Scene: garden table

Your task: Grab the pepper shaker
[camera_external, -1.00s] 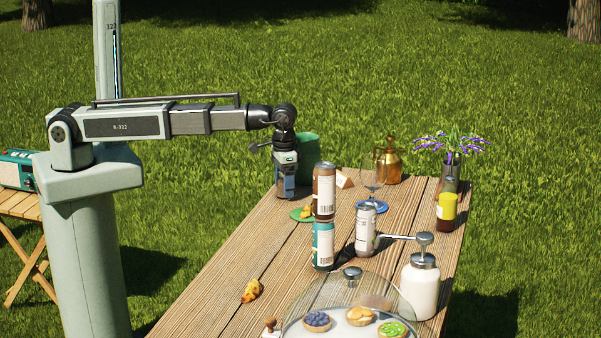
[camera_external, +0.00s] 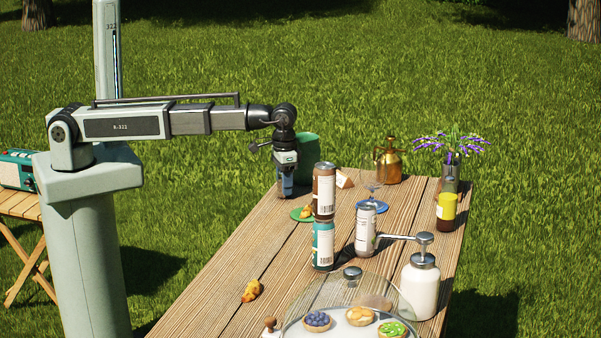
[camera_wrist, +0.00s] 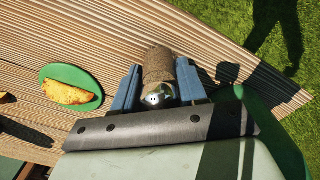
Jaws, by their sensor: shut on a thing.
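The pepper shaker (camera_wrist: 158,72) shows in the wrist view as a speckled brown cylinder with a shiny silver cap with small holes. It sits between the two blue fingers of my gripper (camera_wrist: 159,88), which are shut on its sides. In the external view my gripper (camera_external: 285,190) points straight down at the far left part of the table. The shaker cannot be made out there, and I cannot tell whether its base touches the table.
A green plate (camera_wrist: 72,74) with a folded yellow food lies left of my gripper in the wrist view. A green pot (camera_external: 306,150) stands close behind it. Stacked cans (camera_external: 323,245) stand in front on the right. The table's front left is mostly clear.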

